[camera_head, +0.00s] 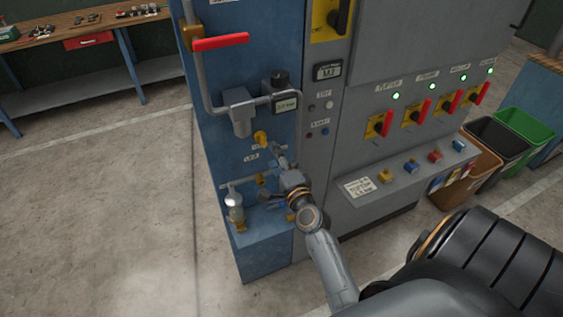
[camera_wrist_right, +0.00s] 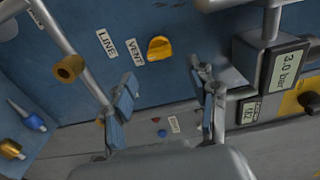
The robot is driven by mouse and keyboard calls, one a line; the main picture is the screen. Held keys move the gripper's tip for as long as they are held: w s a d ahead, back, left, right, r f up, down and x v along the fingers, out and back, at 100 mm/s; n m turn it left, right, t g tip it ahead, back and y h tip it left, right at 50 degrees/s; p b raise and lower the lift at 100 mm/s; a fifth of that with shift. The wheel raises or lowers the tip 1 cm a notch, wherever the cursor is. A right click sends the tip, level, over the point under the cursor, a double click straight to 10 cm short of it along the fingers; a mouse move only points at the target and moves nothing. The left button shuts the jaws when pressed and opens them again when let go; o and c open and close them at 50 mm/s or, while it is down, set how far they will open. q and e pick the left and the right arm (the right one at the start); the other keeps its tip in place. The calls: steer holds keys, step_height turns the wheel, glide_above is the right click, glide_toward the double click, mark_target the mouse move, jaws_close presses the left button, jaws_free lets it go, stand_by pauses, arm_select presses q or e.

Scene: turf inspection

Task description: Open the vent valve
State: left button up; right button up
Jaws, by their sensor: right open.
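The vent valve is a yellow knob (camera_wrist_right: 160,48) on the blue panel, right beside the "VENT" label (camera_wrist_right: 134,50) in the right wrist view. In the head view the yellow knob (camera_head: 261,138) sits below the grey filter body. My right gripper (camera_head: 281,158) is in front of the panel, just below and right of the knob. In the right wrist view the gripper's fingers (camera_wrist_right: 166,92) are spread apart with nothing between them. The knob lies beyond the fingertips and appears apart from them. My left gripper is not in view.
A gauge (camera_wrist_right: 286,72) reads 3.0 bar. A red lever (camera_head: 221,43) is above on the pipe. A pipe with a brass end (camera_wrist_right: 69,68) runs near the left finger. A small bottle (camera_head: 235,208) stands on the lower ledge. Yellow switches with red handles (camera_head: 411,116) are to the right.

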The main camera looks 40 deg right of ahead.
steer(key=v, duration=0.5)
steer(key=shift+s, duration=0.35)
steer(key=s+a+f+n+g+y+b, duration=0.1)
steer(key=s+a+f+n+g+y, duration=0.2)
steer(key=f, duration=1)
steer(key=s+a+f+n+g+b, duration=0.2)
steer(key=s+a+f+n, duration=0.25)
steer(key=f, duration=0.85)
steer(key=s+a+f+n+g+y+b, duration=0.1)
steer(key=s+a+f+n+g+y, duration=0.25)
steer(key=f, duration=0.85)
steer(key=s+f+n+g+b, duration=0.1)
steer(key=s+f+n+g, duration=0.1)
steer(key=s+f+n, duration=0.2)
steer(key=s+f+n+g+h+b, duration=0.1)
steer(key=s+f+n+g, duration=0.2)
steer(key=s+f, duration=0.6)
steer(key=s+f+n+g+h+b, duration=0.1)
steer(key=s+f+n+g, duration=0.2)
steer(key=s, duration=1.3)
step_height(320, 180, down, 5)
steer(key=shift+s+a+r+n, duration=0.15)
steer(key=shift+s+a+n, duration=0.2)
steer(key=shift+n, duration=0.85)
